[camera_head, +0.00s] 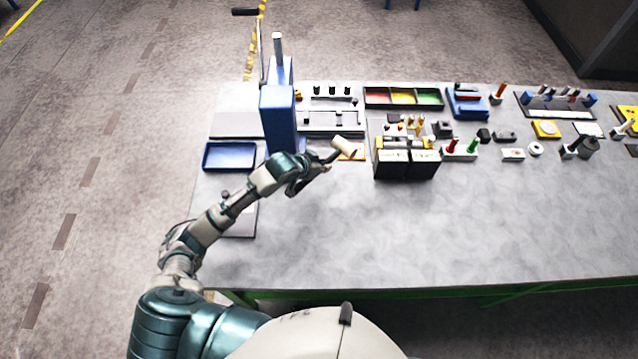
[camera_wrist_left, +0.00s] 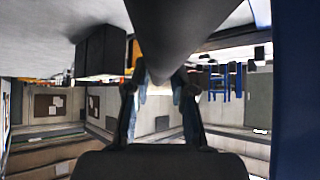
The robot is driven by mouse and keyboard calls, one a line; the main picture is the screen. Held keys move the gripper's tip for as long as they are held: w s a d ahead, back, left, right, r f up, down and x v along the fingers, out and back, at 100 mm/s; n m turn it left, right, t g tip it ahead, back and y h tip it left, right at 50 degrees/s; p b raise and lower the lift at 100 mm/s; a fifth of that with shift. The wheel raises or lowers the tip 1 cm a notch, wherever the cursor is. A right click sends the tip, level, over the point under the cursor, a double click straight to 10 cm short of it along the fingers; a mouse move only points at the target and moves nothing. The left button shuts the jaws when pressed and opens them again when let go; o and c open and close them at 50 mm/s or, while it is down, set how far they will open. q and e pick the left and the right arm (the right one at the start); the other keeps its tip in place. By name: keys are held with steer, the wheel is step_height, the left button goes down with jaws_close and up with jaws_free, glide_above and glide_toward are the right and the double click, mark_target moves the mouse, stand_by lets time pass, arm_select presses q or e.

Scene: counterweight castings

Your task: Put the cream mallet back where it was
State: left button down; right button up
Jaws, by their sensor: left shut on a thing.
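The cream mallet (camera_head: 343,146) is in my left gripper (camera_head: 318,169), which is shut on it. Its cream head shows just beyond the fingers in the head view, on the right of the gripper. The gripper is over the table's left part, right of the blue press. In the left wrist view, a dark thick shape (camera_wrist_left: 175,35), which looks like part of the mallet, comes down between the fingers of the left gripper (camera_wrist_left: 160,90). An orange-edged flat piece (camera_head: 357,154) shows partly behind the mallet head. My right gripper is out of view.
The tall blue press (camera_head: 279,118) stands close on the left of the gripper. A blue tray (camera_head: 229,155) lies left of it. Black blocks (camera_head: 407,164) stand on the right of the mallet. The table's front (camera_head: 400,230) is clear.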

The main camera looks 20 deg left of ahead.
mark_target(301, 184)
arm_select(q)
steer(key=f, duration=0.5)
steer(key=shift+w+d+f, duration=0.1)
steer(key=shift+d+f, duration=0.2)
steer(key=shift+f, duration=1.8)
steer(key=shift+f, duration=0.15)
steer(key=c, duration=1)
jaws_free()
steer(key=shift+a+f, duration=0.1)
steer(key=shift+r, duration=0.2)
steer(key=v, duration=1.1)
steer(key=shift+s+a+r, duration=0.15)
steer(key=shift+s, duration=0.15)
steer(key=shift+s+r, duration=0.1)
steer(key=shift+r, duration=0.05)
